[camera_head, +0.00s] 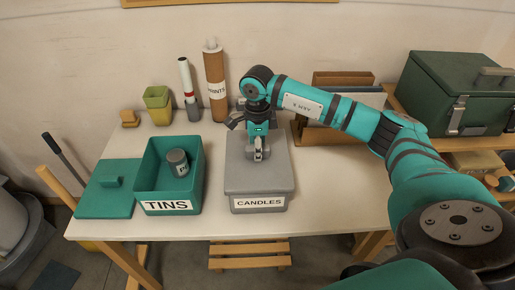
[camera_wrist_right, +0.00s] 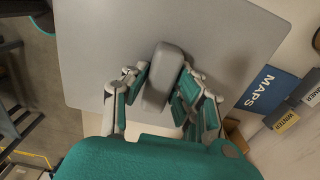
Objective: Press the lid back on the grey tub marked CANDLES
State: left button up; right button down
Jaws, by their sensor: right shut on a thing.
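The grey tub marked CANDLES (camera_head: 281,205) stands on the table, label to the front. Its flat grey lid (camera_head: 273,178) lies over the tub's top, lined up with it as far as I see; I cannot tell whether it is fully seated. My right gripper (camera_head: 259,152) points down over the lid's middle. In the right wrist view my right gripper (camera_wrist_right: 165,85) has its fingers on both sides of the lid's raised grey handle (camera_wrist_right: 164,68) and is shut on it. The lid (camera_wrist_right: 110,45) fills much of that view. My left gripper is not in view.
Left of the tub stands a green open tub marked TINS (camera_head: 150,180) with a grey tin (camera_head: 178,163) inside. A green lid (camera_head: 105,190) lies farther left. Behind are a yellow-green pot (camera_head: 157,100) and upright rolls (camera_head: 215,85). A green chest (camera_head: 450,95) stands at the right.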

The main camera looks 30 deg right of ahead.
jog(key=shift+f, duration=0.2)
jog(key=c, duration=1)
grip_release()
notch_tip(320, 180, up, 12)
